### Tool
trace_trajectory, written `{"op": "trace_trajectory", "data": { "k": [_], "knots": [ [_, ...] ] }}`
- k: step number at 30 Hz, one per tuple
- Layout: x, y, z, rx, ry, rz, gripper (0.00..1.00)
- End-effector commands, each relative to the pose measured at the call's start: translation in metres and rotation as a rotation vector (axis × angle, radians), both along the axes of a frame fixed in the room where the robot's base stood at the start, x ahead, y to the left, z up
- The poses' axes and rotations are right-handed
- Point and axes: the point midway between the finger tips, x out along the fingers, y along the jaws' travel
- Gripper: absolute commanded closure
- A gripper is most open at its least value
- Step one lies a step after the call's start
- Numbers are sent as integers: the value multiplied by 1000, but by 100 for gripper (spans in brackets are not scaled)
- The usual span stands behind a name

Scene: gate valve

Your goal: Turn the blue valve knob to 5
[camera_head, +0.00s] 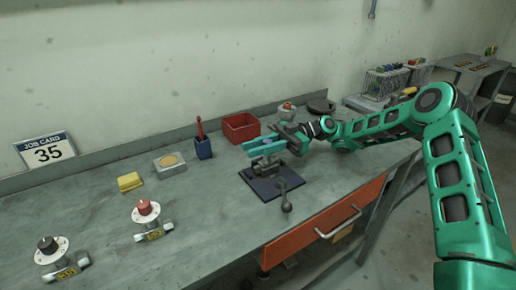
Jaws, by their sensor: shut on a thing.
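My gripper (266,145) reaches in from the right, with its teal fingers over a grey fitting (268,166) on a dark blue plate (262,191). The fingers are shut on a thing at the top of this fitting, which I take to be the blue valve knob. The fingers and wrist hide most of the knob, so its pointer and any numbers on its dial cannot be read. The job card (48,150) at the left against the wall reads 35.
A red-knobbed valve (147,210) and a black-knobbed valve (48,247) stand at front left. Another red-topped valve (287,109), a red bin (241,128) and a blue cup (203,148) are behind. A grey lever (284,192) is near the front edge.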

Motion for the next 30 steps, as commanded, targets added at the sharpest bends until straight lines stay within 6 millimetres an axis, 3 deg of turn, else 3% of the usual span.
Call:
{"op": "trace_trajectory", "data": {
  "k": [2,3,5,17,24,30],
  "knots": [
    [1,0,-1,-3,1,-3,100],
    [1,0,-1,-3,1,-3,73],
    [1,0,-1,-3,1,-3,59],
    [1,0,5,0,-2,-1,59],
    [4,0,43,-2,-3,-3,59],
    [-28,26,63,-4,0,1,59]
  ]
}}
